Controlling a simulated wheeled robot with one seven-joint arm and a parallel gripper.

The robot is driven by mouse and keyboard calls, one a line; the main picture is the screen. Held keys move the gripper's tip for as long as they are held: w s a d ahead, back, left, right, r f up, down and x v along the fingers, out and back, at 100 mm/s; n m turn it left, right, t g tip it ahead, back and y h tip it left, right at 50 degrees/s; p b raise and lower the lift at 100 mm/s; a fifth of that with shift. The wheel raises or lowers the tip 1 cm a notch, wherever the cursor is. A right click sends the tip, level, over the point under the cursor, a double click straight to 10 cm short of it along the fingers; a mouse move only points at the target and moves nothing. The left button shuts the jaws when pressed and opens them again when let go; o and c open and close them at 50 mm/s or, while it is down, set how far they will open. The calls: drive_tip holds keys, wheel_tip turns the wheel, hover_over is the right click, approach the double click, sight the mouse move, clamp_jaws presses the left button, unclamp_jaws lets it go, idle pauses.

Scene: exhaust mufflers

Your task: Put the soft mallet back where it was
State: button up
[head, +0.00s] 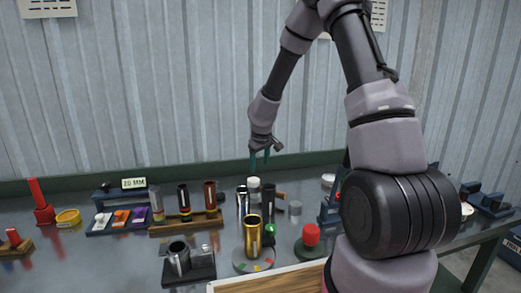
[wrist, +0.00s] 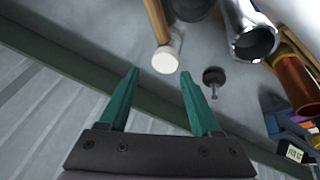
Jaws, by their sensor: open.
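A white-ended piece with a light wooden shaft, which looks like the soft mallet, shows in the wrist view (wrist: 166,60). Its white end is just beyond my fingertips, and the shaft runs out of the top of the picture. In the head view a white cylinder (head: 254,183), likely the same piece, is among metal tubes at the back of the bench. My gripper (head: 260,162) is above it, pointing down, with green fingers apart. In the wrist view the gripper (wrist: 158,74) is open with nothing between its fingers. I cannot tell what the mallet rests on.
Metal tubes (wrist: 252,42) and a copper tube (wrist: 295,82) stand close by. A small dark knobbed part (wrist: 214,77) lies beside the white end. A wooden rack (head: 180,228) is to the left, a brass tube (head: 252,235) in front. The green back rail and wall are close behind.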

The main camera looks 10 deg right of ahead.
drive_tip(key=v, duration=0.8)
drive_tip(key=shift+s+r, duration=0.15)
drive_tip(key=shift+r, duration=0.2)
drive_tip(key=shift+c, duration=1)
drive_tip(key=shift+r, duration=0.15)
drive_tip(key=c, duration=0.5)
drive_tip(key=shift+w+r, duration=0.1)
drive_tip(key=shift+w, duration=0.4)
clamp_jaws()
drive_tip(key=w+a+n+t+y, duration=0.2)
drive_tip(key=w+a+y, duration=0.35)
drive_tip(key=w, duration=0.35)
drive_tip(key=s+d+f+g+h, duration=0.5)
drive_tip(key=s+d+f+g, duration=0.25)
drive_tip(key=d, duration=0.25)
drive_tip(key=shift+t, duration=0.45)
drive_tip(key=f, duration=1)
drive_tip(key=shift+w+a+f, duration=0.1)
drive_tip(key=shift+w+f, duration=0.05)
drive_tip(key=shift+w, duration=0.05)
drive_tip(key=shift+w+a, duration=0.35)
drive_tip(key=shift+w, duration=0.2)
drive_tip(key=shift+w+a, duration=0.4)
drive_tip(key=shift+w, duration=0.15)
drive_tip(key=shift+w+a+r, duration=0.2)
drive_tip(key=shift+w+a, duration=0.1)
drive_tip(key=shift+w, duration=0.25)
